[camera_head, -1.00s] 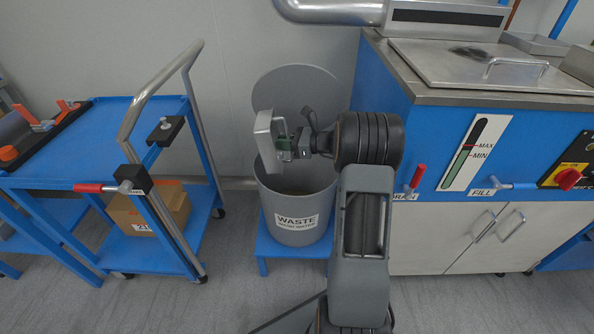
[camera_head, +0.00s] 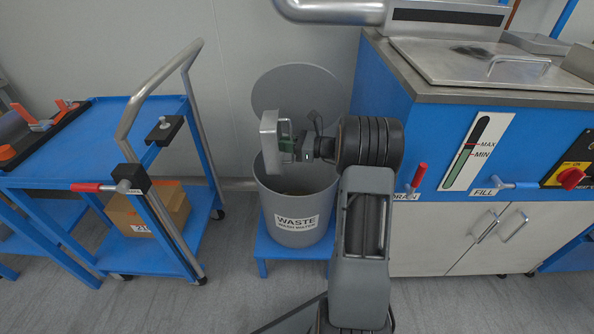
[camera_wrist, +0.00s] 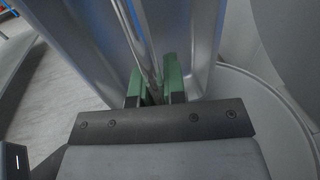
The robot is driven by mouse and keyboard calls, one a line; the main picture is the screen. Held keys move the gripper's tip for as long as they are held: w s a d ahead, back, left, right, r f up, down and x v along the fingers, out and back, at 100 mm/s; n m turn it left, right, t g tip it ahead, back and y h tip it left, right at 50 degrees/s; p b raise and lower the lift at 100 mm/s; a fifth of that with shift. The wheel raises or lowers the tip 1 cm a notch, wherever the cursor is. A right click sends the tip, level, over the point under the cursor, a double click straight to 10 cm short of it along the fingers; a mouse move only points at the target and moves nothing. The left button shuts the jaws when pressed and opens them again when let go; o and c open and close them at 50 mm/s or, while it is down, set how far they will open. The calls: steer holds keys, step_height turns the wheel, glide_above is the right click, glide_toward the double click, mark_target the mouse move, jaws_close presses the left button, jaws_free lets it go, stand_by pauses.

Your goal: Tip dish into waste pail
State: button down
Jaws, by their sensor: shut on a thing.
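The grey waste pail (camera_head: 297,226), labelled WASTE, stands open with its round lid (camera_head: 294,90) raised behind it. My gripper (camera_head: 283,146), with green fingers, is shut on the metal dish (camera_head: 269,144). The dish is held over the pail's mouth, turned on its side so its flat face stands nearly upright. In the wrist view the green fingers (camera_wrist: 155,88) pinch a thin metal rod or edge of the dish (camera_wrist: 205,50). The pail's rim (camera_wrist: 285,85) shows curved at the right. What lies inside the pail is mostly hidden.
A blue trolley (camera_head: 120,125) with a bent metal handle stands left of the pail, with a cardboard box (camera_head: 150,212) on its lower shelf. A blue machine with a steel top (camera_head: 490,75) stands close on the right. The pail rests on a blue stand (camera_head: 262,248).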

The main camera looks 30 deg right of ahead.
mark_target(290, 131)
steer(key=shift+d+f, duration=0.1)
steer(key=shift+f, duration=0.05)
steer(key=shift+m+t+y, duration=0.3)
steer(key=shift+t+y, duration=0.4)
steer(key=shift+s+d+r+p, duration=0.15)
steer(key=shift+r+p, duration=0.35)
steer(key=shift+r, duration=0.3)
steer(key=shift+d+r+p, duration=0.15)
steer(key=shift+r+p, duration=0.3)
steer(key=shift+r, duration=0.35)
steer(key=shift+s+d+r+p, duration=0.15)
steer(key=shift+r+p, duration=0.35)
steer(key=shift+r, duration=0.5)
steer(key=shift+s+d+r+t+y+p, duration=0.1)
steer(key=shift+d+r+t+y+p, duration=0.2)
steer(key=shift+r+p, duration=0.25)
steer(key=shift+s+d+r+t+y+p, duration=0.1)
steer(key=shift+d+r+t+y+p, duration=0.2)
steer(key=shift+r, duration=0.4)
steer(key=shift+s+d+r+m+t+y+p, duration=0.2)
steer(key=shift+r+t+y+p, duration=0.1)
steer(key=shift+r+p, duration=0.45)
steer(key=shift+s+d+r+m+t+y+p, duration=0.1)
steer(key=shift+d+r+m+t+y+p, duration=0.15)
steer(key=shift+r+p, duration=0.45)
